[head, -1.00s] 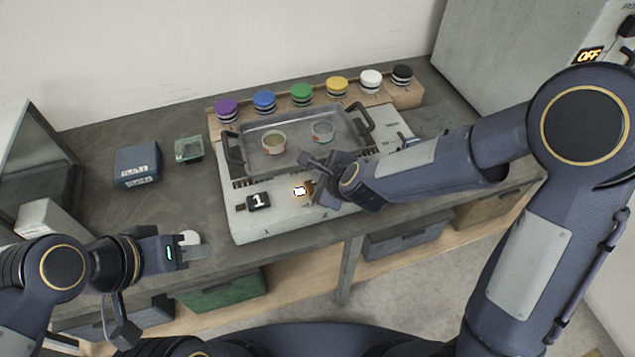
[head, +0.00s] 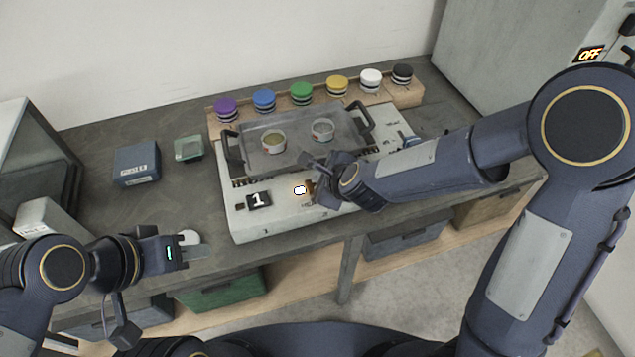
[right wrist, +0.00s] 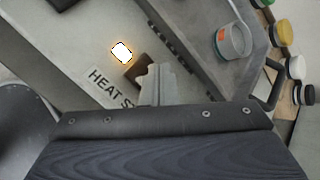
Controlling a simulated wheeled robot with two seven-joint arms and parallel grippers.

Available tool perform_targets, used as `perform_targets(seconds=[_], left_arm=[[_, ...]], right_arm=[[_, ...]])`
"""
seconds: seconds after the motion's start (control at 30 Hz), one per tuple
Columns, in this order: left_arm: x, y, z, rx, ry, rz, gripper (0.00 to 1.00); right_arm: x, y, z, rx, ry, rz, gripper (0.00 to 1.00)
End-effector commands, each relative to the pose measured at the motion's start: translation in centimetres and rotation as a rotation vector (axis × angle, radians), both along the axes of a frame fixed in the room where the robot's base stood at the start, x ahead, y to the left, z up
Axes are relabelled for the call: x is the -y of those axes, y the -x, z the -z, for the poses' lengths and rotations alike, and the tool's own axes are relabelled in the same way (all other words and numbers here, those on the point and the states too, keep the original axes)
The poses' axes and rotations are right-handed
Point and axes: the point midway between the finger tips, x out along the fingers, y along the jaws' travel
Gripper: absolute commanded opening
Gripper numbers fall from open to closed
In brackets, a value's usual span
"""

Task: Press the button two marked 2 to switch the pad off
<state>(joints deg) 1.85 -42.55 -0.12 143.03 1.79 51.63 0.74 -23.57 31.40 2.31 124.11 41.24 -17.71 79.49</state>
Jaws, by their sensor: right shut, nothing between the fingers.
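The pad is a pale grey unit (head: 275,222) on the counter, carrying a grey metal tray (head: 262,164). Its front shows a dark tile marked 1 (head: 258,200) and, to the right, a glowing white patch (head: 300,190), too bright to read. A brown block beside that patch shows in the right wrist view (right wrist: 137,70). No 2 is readable. My right gripper (head: 316,187) is shut and empty at the pad's front, just right of the glowing patch; its tips (right wrist: 158,72) partly cover the brown block. I cannot tell whether they touch. My left gripper (head: 188,252) is over the counter's front edge.
Two small tins, one greenish (head: 273,142) and one grey (head: 322,130), stand in the tray. Several colored-lid jars line a wooden rack (head: 405,95) behind. A sign at upper right reads OFF (head: 590,55).

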Motion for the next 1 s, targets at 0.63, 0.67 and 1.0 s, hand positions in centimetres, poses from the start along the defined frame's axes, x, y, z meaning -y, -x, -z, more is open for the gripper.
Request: perform_targets(seconds=[0.63,0.67,1.0], left_arm=[[0.0,0.01,0.8,0.0,0.0,0.0,0.36],[0.0,0.0,0.85,0.0,0.0,0.0,0.36],[0.0,0.0,1.13,0.0,0.0,0.0,0.36]], right_arm=[[0.0,0.0,0.71,0.0,0.0,0.0,0.0],[0.0,0.0,0.75,0.0,0.0,0.0,0.0],[0.01,-0.01,1.02,0.0,-0.001,0.001,0.0]])
